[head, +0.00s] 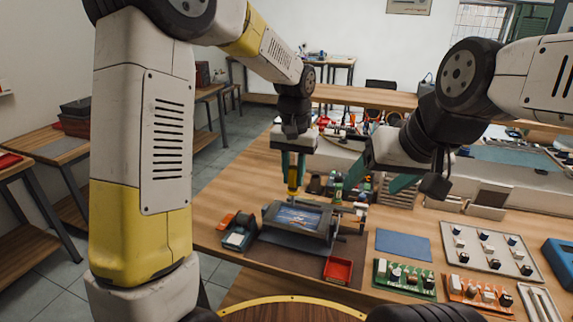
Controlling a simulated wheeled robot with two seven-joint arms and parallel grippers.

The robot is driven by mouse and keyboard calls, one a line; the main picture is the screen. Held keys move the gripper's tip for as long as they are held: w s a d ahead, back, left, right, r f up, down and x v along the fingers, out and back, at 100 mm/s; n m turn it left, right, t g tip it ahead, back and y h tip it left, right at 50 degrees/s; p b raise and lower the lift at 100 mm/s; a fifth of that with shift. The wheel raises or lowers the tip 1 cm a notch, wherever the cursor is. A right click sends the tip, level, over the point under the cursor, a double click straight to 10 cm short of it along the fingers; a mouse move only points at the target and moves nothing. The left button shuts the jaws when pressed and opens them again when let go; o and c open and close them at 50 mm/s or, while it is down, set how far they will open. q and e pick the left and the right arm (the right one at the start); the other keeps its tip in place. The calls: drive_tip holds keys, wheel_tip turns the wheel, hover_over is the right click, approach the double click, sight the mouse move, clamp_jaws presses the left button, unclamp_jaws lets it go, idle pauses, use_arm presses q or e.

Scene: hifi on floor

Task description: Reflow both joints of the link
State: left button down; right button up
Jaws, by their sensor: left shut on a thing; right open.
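My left gripper (292,174) is shut on a slim yellow-and-dark tool (293,186), which looks like a soldering iron. It holds the tool upright, with its lower end at or just above the back edge of a blue circuit board (299,217). The board lies in a dark holder (273,212) on the bench. The link and its two joints are too small to make out. My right gripper (385,190) is open and empty, to the right of the board and above the bench, partly hidden by its own wrist.
A blue-grey station (238,236) stands left of the holder, a red tray (338,270) in front right. A blue mat (403,245), green board (404,278), orange board (478,293) and pale parts panel (488,250) lie right. Several small items crowd behind the holder.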

sight(292, 191)
use_arm(q)
drive_tip(key=shift+s+a+f, duration=0.1)
drive_tip(key=shift+s, duration=0.15)
drive_tip(key=shift+s+f, duration=0.1)
drive_tip(key=shift+f, duration=2.15)
drive_tip(key=shift+f, duration=0.35)
drive_tip(key=shift+f, duration=0.2)
idle(2.0)
drive_tip(key=shift+r, duration=2.35)
